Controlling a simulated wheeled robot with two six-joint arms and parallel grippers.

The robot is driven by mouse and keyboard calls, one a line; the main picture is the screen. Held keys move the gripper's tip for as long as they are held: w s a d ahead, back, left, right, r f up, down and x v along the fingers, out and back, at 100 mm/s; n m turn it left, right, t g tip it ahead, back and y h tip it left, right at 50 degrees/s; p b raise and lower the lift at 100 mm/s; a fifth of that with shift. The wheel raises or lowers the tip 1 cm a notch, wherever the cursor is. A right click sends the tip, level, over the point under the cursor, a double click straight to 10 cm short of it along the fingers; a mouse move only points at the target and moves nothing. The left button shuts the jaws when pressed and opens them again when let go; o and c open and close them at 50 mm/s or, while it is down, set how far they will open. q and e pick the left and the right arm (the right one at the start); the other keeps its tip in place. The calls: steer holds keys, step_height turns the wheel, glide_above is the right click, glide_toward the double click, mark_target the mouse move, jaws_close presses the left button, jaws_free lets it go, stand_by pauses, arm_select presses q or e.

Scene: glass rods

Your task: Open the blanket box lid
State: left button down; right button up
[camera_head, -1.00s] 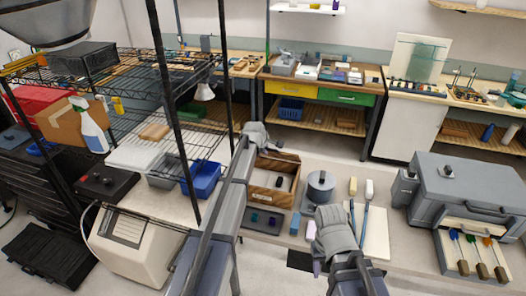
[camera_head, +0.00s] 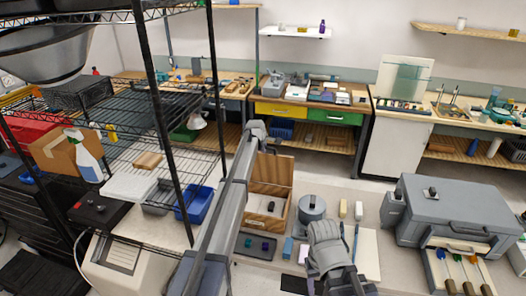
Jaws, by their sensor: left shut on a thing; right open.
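The wooden blanket box (camera_head: 262,222) stands on the light table, left of the round grey pot. Its plank lid (camera_head: 272,174) is raised and stands steeply at the back of the box. A small dark piece shows at the box's front part. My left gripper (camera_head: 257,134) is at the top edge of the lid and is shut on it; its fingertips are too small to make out. My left arm covers the box's left side. My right gripper (camera_head: 324,234) is open and empty, right of the box and over the table; its fingers are hard to see.
A large grey case (camera_head: 453,212) fills the right. A wire rack with a blue bin (camera_head: 196,203) stands left of my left arm.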

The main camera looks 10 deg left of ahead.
arm_select(q)
steer(key=shift+w, duration=0.1)
stand_by(0.3)
steer(key=c, duration=0.8)
jaws_free()
steer(key=shift+c, duration=0.2)
steer(key=shift+r, duration=0.1)
steer(key=p+v, duration=0.6)
steer(key=v, duration=0.1)
steer(key=shift+s+r, duration=0.25)
steer(key=shift+s, duration=0.05)
